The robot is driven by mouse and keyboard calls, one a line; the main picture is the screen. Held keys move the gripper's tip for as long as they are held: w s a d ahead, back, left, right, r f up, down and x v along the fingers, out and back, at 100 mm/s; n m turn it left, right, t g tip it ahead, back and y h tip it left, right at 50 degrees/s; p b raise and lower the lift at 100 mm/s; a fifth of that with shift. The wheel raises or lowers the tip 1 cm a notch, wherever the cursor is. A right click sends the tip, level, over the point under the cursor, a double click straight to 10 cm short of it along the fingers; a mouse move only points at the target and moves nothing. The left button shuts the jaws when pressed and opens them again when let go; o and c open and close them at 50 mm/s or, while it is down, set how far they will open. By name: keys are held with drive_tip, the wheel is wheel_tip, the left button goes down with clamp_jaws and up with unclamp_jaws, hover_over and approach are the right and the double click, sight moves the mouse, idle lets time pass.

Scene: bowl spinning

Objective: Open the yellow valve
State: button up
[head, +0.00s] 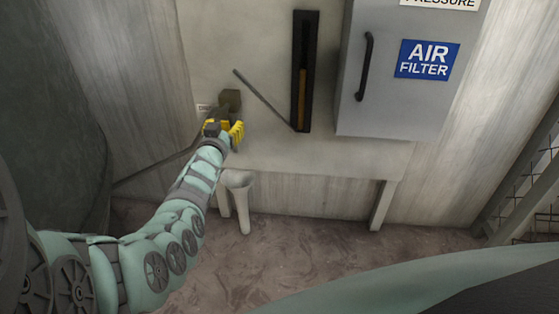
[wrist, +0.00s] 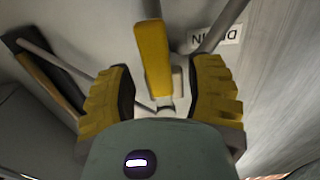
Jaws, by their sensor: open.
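The yellow valve handle (wrist: 152,58) shows in the wrist view as a flat upright bar. It stands between the two yellow padded fingers of my gripper (wrist: 165,75). The fingers are open, with a gap on each side of the handle, a smaller one on the left. In the head view my gripper (head: 223,130) is at the wall panel, just below a dark olive valve body (head: 231,98). The handle cannot be made out there behind my gripper.
A pale label (wrist: 215,38), partly covered by a pipe, is beside the valve. A thin rod (head: 262,98) slants to a black-framed gauge (head: 304,75). A grey AIR FILTER cabinet (head: 395,100) is at right. A white funnel pipe (head: 240,200) stands below.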

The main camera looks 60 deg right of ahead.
drive_tip(key=shift+o, duration=0.3)
drive_tip(key=shift+d, duration=0.2)
drive_tip(key=c, duration=0.9)
clamp_jaws()
drive_tip(key=shift+a, duration=0.1)
